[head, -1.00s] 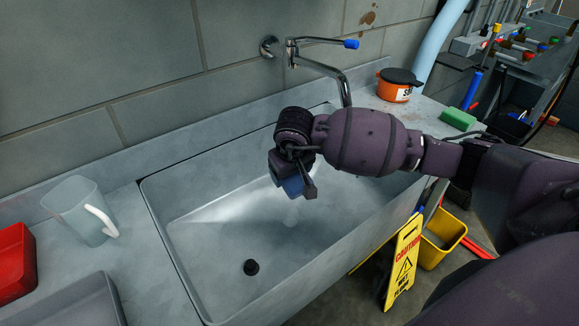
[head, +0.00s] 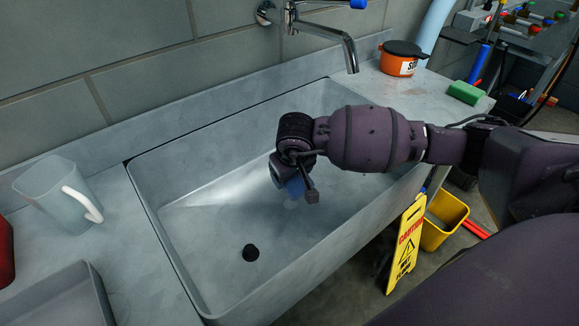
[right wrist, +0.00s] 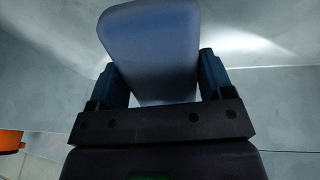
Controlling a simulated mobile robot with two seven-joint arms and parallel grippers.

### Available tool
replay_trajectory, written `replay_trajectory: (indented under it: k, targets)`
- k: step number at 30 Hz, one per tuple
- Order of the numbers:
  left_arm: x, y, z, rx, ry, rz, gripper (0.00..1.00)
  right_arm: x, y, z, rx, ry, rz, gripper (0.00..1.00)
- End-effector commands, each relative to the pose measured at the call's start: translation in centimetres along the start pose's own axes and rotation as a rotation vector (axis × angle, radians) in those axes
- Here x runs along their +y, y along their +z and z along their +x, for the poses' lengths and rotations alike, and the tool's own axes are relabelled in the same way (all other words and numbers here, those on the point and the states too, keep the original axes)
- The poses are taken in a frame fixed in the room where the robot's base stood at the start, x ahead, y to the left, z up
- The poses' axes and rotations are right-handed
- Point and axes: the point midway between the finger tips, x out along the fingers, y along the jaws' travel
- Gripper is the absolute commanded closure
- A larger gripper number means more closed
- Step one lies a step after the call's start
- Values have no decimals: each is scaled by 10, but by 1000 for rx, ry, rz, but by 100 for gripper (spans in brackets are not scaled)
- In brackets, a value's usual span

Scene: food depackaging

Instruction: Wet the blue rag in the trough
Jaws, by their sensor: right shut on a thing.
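The trough (head: 172,268) is a wide grey basin set into the counter, with a dark drain hole (head: 250,253) in its floor. My right gripper (head: 296,188) hangs over the trough's right half, pointing down. It is shut on the blue rag (head: 293,187), which is mostly hidden by the gripper in the head view. In the right wrist view the rag (right wrist: 153,50) stands between the two fingers as a smooth blue, flat piece. Whether the rag touches the trough floor or any water I cannot tell. My left gripper is not in view.
A chrome tap (head: 330,35) reaches over the trough's back edge. A clear jug (head: 58,195) and a grey tray (head: 62,300) are on the left counter. An orange tub (head: 397,62) and green sponge (head: 467,92) lie right. A yellow caution sign (head: 407,245) stands on the floor.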

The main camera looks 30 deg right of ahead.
Motion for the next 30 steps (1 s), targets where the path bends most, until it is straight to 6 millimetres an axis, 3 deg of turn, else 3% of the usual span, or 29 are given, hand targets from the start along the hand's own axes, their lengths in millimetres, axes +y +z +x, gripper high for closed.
replay_trajectory:
  k: [18, 30]
  targets:
    - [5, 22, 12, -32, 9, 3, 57, -6, 15, 50, -4, 0, -1, 45]
    - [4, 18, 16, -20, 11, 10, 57, -8, 17, 61, 0, 0, 0, 45]
